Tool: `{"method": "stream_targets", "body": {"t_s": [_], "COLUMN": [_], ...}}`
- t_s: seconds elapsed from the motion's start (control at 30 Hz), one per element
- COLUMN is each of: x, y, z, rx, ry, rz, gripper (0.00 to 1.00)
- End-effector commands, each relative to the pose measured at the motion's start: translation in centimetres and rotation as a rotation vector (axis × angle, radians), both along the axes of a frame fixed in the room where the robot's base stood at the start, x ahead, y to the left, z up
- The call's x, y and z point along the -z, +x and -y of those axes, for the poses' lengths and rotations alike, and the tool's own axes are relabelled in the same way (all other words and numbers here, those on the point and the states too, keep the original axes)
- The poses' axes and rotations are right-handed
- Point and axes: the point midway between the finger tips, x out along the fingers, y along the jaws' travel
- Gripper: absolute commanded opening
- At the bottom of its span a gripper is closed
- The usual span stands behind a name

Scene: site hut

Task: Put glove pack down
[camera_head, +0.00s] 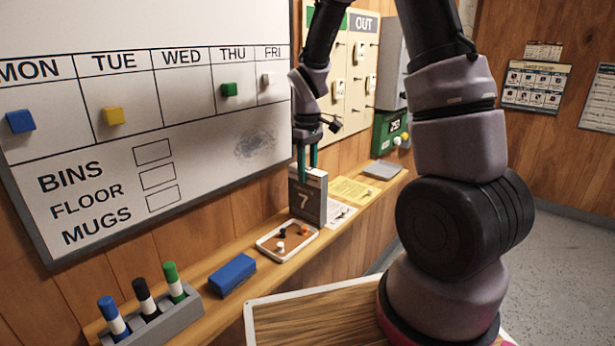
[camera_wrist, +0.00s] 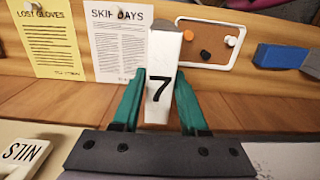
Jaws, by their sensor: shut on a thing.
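In the wrist view the pack (camera_wrist: 161,88) shows a pale narrow face with a black 7. My gripper (camera_head: 308,162) points down from above the shelf, its green fingers closed on the pack's upper part. In the wrist view the fingers (camera_wrist: 158,100) stand on both sides of the pack. The pack is at the wall shelf (camera_head: 228,301), just behind a small tray. I cannot tell whether its base touches the shelf.
The white-rimmed tray (camera_head: 264,252) holds several small pieces. A blue eraser (camera_head: 232,275) and a marker holder (camera_head: 160,327) lie nearer. Papers, including a yellow LOST GLOVES sheet (camera_head: 353,190), lie beyond the pack. The whiteboard (camera_head: 225,150) and a hook board (camera_head: 352,80) flank the arm closely.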

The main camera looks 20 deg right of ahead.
Motion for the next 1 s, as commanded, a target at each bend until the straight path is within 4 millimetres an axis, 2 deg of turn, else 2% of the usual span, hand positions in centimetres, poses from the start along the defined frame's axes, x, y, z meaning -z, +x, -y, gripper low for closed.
{"method": "stream_targets", "body": {"t_s": [0.1, 0.47, 0.5, 0.57, 0.6, 0.87, 1.0], "x": [1.19, 1.55, 1.63, 1.59, 1.58, 1.55, 0.72], "y": [-0.02, 0.02, 0.01, 0.02, 0.02, 0.02, 0.07], "z": [0.00, 0.02, 0.03, 0.02, 0.02, 0.02, -0.02], "rx": [0.000, 0.000, 0.000, 0.000, 0.000, 0.000, 0.001], "ry": [-0.001, 0.000, 0.000, 0.000, 0.000, 0.000, 0.001], "rz": [-0.001, 0.000, 0.000, 0.001, 0.001, 0.001, 0.003], "gripper": [0.00, 0.00, 0.47, 0.70, 0.73, 0.73, 0.73]}}
